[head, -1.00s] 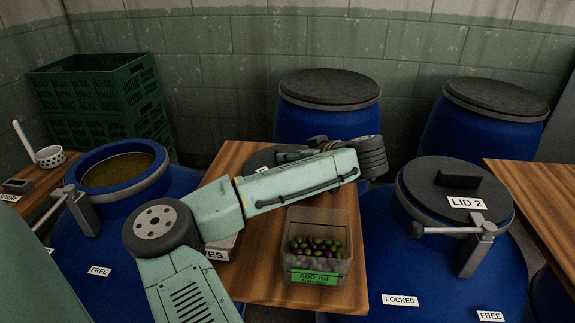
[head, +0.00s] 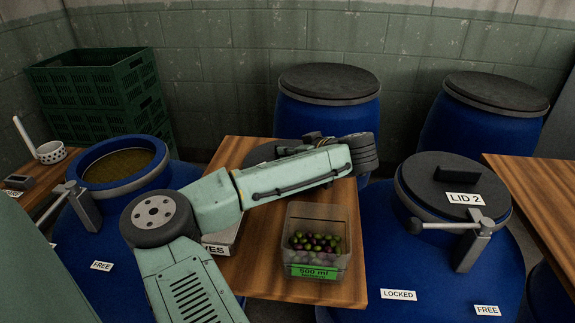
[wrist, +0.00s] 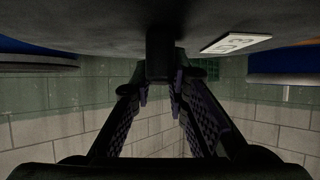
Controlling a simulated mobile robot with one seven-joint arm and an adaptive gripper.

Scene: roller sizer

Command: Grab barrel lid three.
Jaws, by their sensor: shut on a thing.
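A dark round lid (wrist: 85,35) with a white label (wrist: 237,43) fills the top of the wrist view. The label is seen at a slant and partly readable, apparently ending in 3. My gripper (wrist: 160,85) has its two fingers on either side of the lid's dark upright handle (wrist: 160,50) and is shut on it. In the head view the lid (head: 262,153) shows only partly behind my arm, over the wooden table (head: 230,270). Whether it touches the table cannot be told.
A clear tub of olives (head: 318,245) stands on the table in front of my arm. An open blue barrel (head: 185,185) is at left; a barrel closed by lid 2 (head: 455,190) is at right. Two lidded blue barrels (head: 325,120) and green crates (head: 100,85) stand behind.

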